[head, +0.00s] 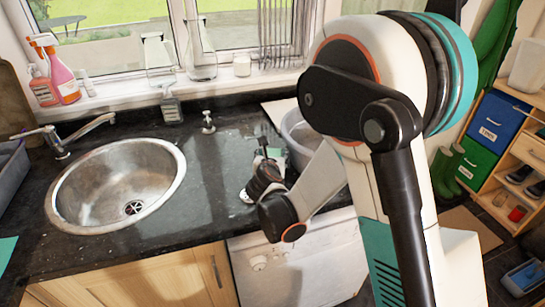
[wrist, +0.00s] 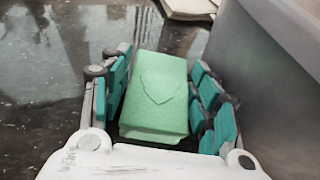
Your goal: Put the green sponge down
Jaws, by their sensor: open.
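In the wrist view the green sponge (wrist: 157,90) lies on the dark, shiny counter, between the two teal-padded fingers of my gripper (wrist: 160,95). The fingers stand apart, with a narrow dark gap showing on each side of the sponge. In the head view my gripper (head: 262,165) is low over the counter, to the right of the sink, and a small patch of the green sponge (head: 274,153) shows beside it. My arm hides much of the area to the right.
A grey tub (wrist: 275,70) stands close on the right of my gripper; it also shows in the head view (head: 300,135). The round metal sink (head: 115,185) is to the left. Bottles (head: 171,105) stand toward the window. The counter between sink and gripper is clear.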

